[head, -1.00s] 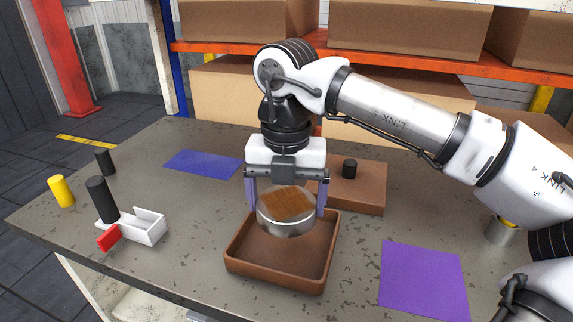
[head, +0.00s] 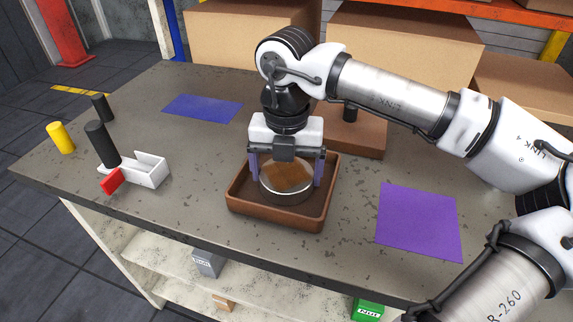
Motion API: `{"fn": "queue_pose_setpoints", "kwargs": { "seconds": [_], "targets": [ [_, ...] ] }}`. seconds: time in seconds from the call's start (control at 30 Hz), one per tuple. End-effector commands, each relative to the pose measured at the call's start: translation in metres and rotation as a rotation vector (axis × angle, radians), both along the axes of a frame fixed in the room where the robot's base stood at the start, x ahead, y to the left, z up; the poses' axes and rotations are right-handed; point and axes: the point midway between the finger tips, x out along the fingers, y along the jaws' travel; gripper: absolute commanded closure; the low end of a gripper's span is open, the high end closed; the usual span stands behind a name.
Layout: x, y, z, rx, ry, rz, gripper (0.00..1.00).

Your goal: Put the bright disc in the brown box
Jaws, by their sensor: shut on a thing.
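The bright disc (head: 287,182) is a thick, shiny silver round piece whose top mirrors brown. My gripper (head: 287,175) points down and is shut on it, one finger at each side. The brown box (head: 280,217) is a shallow open tray with rounded corners on the table. The disc is over or inside the box, within its rim as seen here. Whether the disc touches the box floor I cannot tell.
A brown block (head: 362,137) with a black peg stands behind the box. A purple sheet (head: 420,222) lies right, a blue sheet (head: 203,108) back left. A white holder (head: 148,170), black cylinders and a yellow cylinder (head: 61,138) stand left. Bare table lies between.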

Motion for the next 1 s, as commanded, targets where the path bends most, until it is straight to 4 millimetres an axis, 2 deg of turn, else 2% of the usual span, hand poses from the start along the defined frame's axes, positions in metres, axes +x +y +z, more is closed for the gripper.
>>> {"fn": "queue_pose_setpoints", "kwargs": {
  "seconds": [0.07, 0.1, 0.17, 0.4, 0.57, 1.0],
  "targets": [
    [0.0, 0.0, -0.002, 0.001, -0.002, 0.0, 0.73],
    [0.0, 0.0, -0.003, 0.0, 0.0, 0.0, 0.1],
    [0.0, 0.0, -0.002, 0.0, 0.0, 0.0, 0.02],
    [0.0, 0.0, -0.001, 0.0, 0.0, 0.0, 0.0],
    [0.0, 0.0, 0.008, -0.001, -0.001, -0.001, 0.0],
    [0.0, 0.0, 0.097, -0.001, -0.002, -0.001, 0.0]
  ]
}}
